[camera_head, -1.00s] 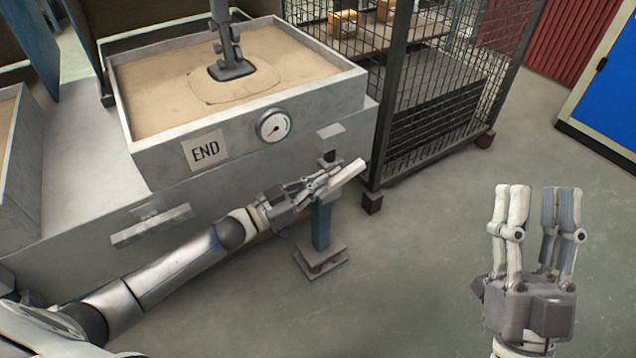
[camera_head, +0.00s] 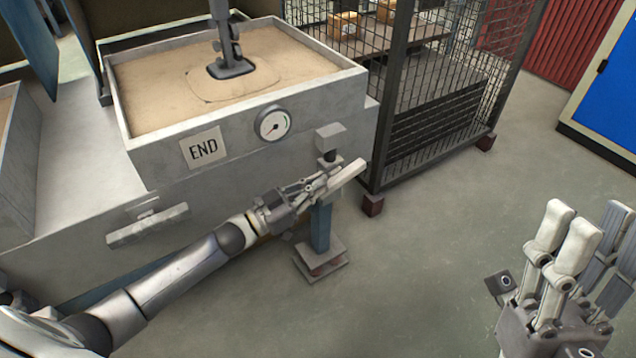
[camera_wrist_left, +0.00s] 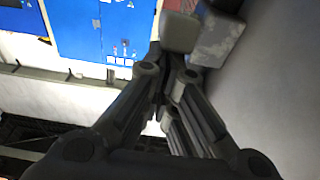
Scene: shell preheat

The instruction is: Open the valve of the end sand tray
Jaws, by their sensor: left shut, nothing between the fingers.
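The end sand tray (camera_head: 240,121) is a pale metal box of sand with an END label (camera_head: 203,148) and a round gauge (camera_head: 272,124) on its front. A grey block (camera_head: 330,138) on a dark stem sits at its right front corner, perhaps part of the valve. My left gripper (camera_head: 350,174) is shut and empty, its pale fingertips just below and right of that block. The left wrist view shows the shut fingers (camera_wrist_left: 164,85) with a grey block (camera_wrist_left: 180,32) near their tips; contact cannot be told. My right gripper (camera_head: 588,228) is open and empty at lower right.
A grey bar (camera_head: 147,225) is mounted on the bench front at left. A blue post (camera_head: 320,228) on a foot stands below my left gripper. A wire cage (camera_head: 440,100) stands right of the tray. The floor in the middle is clear.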

